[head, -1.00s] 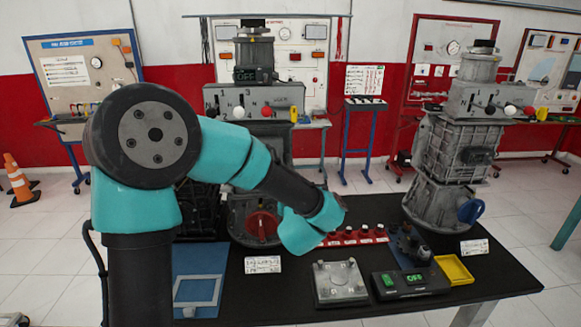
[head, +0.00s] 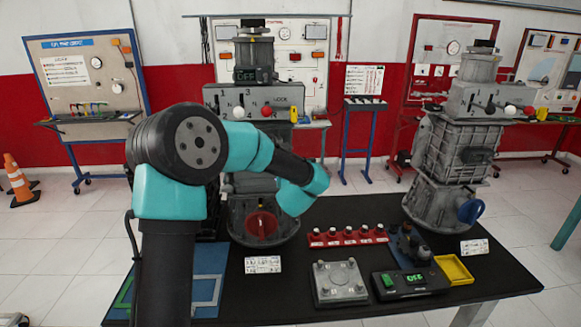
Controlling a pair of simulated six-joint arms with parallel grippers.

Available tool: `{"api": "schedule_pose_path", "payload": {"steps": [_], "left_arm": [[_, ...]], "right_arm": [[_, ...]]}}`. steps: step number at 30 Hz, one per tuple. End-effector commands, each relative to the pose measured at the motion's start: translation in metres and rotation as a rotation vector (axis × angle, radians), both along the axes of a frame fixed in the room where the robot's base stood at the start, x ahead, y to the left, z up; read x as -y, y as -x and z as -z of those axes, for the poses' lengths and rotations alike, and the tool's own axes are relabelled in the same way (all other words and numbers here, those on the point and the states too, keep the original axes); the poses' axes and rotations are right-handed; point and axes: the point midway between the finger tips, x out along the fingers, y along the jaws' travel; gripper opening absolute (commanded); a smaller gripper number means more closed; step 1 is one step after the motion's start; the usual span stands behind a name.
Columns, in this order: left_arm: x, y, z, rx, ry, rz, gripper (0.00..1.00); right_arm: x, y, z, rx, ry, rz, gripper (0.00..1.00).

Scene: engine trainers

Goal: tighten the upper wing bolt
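I cannot pick out the upper wing bolt for certain in the head view. The left engine trainer (head: 262,95) carries a red round knob (head: 260,224) low on its front. The right trainer (head: 455,150) has a blue wing-shaped handle (head: 471,211) low on its right side. My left arm crosses in front of the left trainer and hides much of its middle. Its teal wrist is above and right of the red knob, apart from it in the picture. The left gripper's fingers are hidden behind the wrist. My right gripper is out of view.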

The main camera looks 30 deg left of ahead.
Motion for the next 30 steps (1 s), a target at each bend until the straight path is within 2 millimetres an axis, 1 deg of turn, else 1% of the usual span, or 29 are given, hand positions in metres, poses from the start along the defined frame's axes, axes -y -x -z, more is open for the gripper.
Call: {"api": "schedule_pose_path", "payload": {"steps": [5,18,19,30], "left_arm": [[0.0001,0.0001,0.0001,0.0,0.0,0.0,0.43],[0.0002,0.0003,0.0001,0.0,0.0,0.0,0.01],[0.0002,0.0003,0.0001,0.0,0.0,0.0,0.0],[0.0003,0.0003,0.0001,-0.014,-0.022,0.0,0.0]], "right_arm": [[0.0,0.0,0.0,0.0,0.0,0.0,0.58],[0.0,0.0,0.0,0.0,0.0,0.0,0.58],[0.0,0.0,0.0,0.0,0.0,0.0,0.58],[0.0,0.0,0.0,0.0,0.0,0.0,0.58]]}}
